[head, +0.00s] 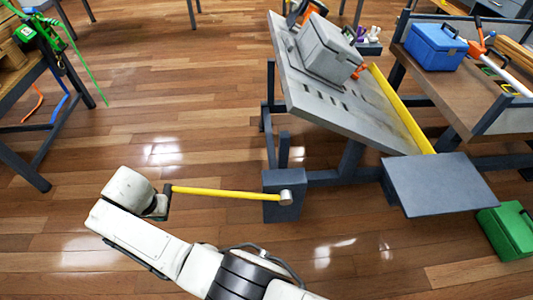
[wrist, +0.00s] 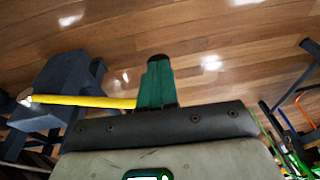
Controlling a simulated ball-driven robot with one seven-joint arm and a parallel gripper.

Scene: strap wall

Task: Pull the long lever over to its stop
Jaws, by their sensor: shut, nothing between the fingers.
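The long lever is a yellow bar (head: 228,193) that runs almost level from a pale round pivot (head: 286,197) on a dark blue-grey block (head: 283,207) to its left end. My gripper (head: 165,198) is at that left end in the head view, small and partly hidden by my pale wrist. In the wrist view the green fingers (wrist: 157,80) are together, with nothing seen between them. There the yellow bar (wrist: 85,101) comes in from the left and meets the left side of the fingers. I cannot tell whether they touch. No stop can be made out.
A tilted grey board (head: 335,105) with a grey case (head: 325,50) stands behind the lever. A flat dark plate (head: 437,185) and a green box (head: 507,230) are at the right. A workbench (head: 22,88) is at the left. Open wooden floor (head: 170,90) lies behind my gripper.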

